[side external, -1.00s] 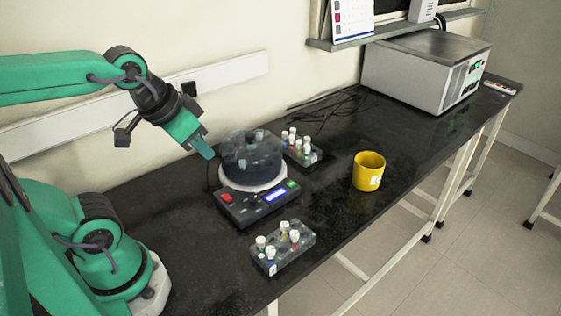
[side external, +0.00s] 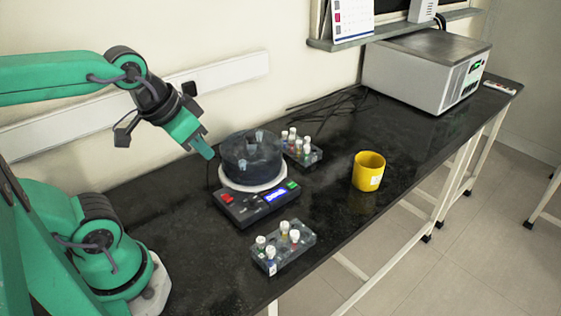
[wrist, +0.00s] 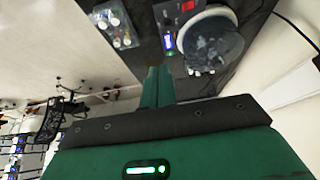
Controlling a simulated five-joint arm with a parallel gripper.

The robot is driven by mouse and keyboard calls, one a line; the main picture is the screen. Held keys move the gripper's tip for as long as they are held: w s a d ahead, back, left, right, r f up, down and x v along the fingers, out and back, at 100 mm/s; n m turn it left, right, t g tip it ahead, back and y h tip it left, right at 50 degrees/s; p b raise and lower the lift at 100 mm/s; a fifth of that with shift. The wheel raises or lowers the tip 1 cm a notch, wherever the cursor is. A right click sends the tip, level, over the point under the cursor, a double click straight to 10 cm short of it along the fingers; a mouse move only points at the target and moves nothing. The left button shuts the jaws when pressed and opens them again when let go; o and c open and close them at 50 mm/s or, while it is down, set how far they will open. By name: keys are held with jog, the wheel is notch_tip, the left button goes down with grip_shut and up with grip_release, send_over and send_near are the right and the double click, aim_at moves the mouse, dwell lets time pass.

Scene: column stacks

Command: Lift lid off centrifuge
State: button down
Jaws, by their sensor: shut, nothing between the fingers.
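The centrifuge (side external: 256,201) stands on the black bench, with a red button, a green button and a lit blue display. A dark, see-through round cover (side external: 250,152) sits on its white ring, with pale shapes showing inside. I cannot make out a separate lid edge or knob. My gripper (side external: 208,153) is shut and empty, just left of the cover and slightly above its ring, apart from it as far as I can tell. In the wrist view, the closed green fingers (wrist: 158,72) point toward the bench, and the cover (wrist: 212,46) is to their right.
Two racks of white-capped tubes flank the centrifuge, one in front (side external: 283,247) and one behind (side external: 301,150). A yellow cup (side external: 368,172) stands to the right. A grey boxy machine (side external: 425,70) and loose black cables (side external: 330,103) lie farther back. The bench between cup and machine is clear.

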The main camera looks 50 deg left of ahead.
jog(key=c, duration=2.2)
grip_release()
jog(key=c, duration=1.1)
grip_release()
jog(key=shift+o, duration=0.2)
jog(key=shift+w+r, duration=0.1)
jog(key=shift+w, duration=0.05)
jog(key=n+g, duration=0.2)
jog(key=g, duration=0.4)
send_over(248, 135)
notch_tip(248, 135, down, 3)
jog(key=shift+f, duration=0.15)
jog(key=shift+f, duration=0.1)
jog(key=shift+f, duration=1.2)
